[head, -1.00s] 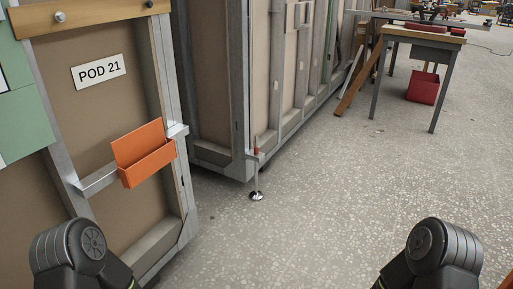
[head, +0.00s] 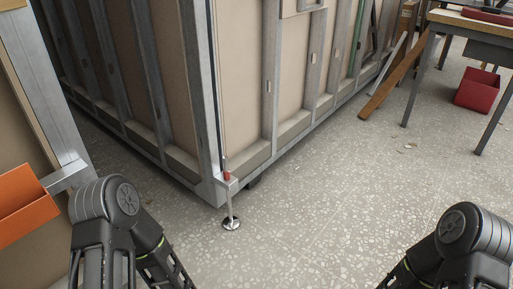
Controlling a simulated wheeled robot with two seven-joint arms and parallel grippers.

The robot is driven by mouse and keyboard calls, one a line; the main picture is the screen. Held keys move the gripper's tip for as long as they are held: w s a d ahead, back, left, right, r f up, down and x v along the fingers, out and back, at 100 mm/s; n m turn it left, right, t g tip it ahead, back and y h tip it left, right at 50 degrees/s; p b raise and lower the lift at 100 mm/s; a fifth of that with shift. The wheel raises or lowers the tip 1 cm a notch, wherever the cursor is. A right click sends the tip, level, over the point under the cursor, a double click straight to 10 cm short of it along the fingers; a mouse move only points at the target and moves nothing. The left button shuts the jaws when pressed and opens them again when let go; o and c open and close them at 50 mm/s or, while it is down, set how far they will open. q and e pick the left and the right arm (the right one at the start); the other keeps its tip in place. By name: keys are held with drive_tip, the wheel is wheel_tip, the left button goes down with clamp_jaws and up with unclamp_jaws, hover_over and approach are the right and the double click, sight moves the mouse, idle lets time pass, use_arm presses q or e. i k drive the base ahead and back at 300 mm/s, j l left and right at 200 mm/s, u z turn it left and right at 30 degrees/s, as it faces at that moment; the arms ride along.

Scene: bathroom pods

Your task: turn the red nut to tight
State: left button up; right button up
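The red nut (head: 226,176) is small and sits on a thin upright threaded rod at the bottom corner of the metal-framed pod (head: 211,187), in the middle of the head view. Below it the rod ends in a round levelling foot (head: 231,224) on the floor. The nut's exact seating against the bracket is too small to tell. My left arm comes in at the lower left and my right arm at the lower right. Both stay low in the picture and well apart from the nut. Neither gripper's fingertips show.
An orange bin (head: 22,205) on a metal bracket juts out from the nearer pod at the left edge. Wooden planks (head: 384,86) lean at the far pod. A workbench (head: 470,25) with a red crate (head: 477,90) beneath stands upper right. The speckled floor (head: 330,190) in the middle is clear.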

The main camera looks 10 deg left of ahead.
sight(227, 175)
drive_tip(key=i+l, duration=1.05)
drive_tip(key=i+l+u, duration=0.05)
